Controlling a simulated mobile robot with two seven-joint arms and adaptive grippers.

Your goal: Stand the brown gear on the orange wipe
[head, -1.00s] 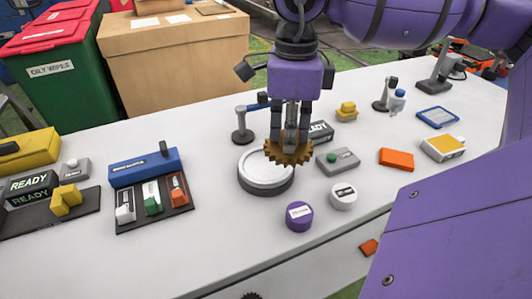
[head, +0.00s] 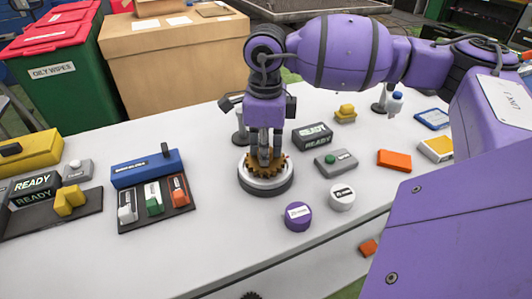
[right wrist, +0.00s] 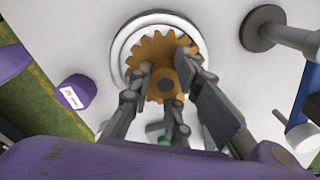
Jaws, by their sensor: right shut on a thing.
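The brown gear (head: 263,172) is a toothed disc, flat over the round grey-and-white turntable (head: 249,185). My right gripper (head: 264,157) points down and is shut on it. The right wrist view shows the fingers (right wrist: 170,78) at the gear (right wrist: 152,48), with the pale turntable rim (right wrist: 121,42) around it. I cannot tell whether the gear touches the turntable. The orange wipe (head: 394,160) appears to be the flat orange block lying on the table to the right, with nothing on it. My left gripper is not in view.
A tool tray (head: 155,208) is at left. The front middle is clear.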

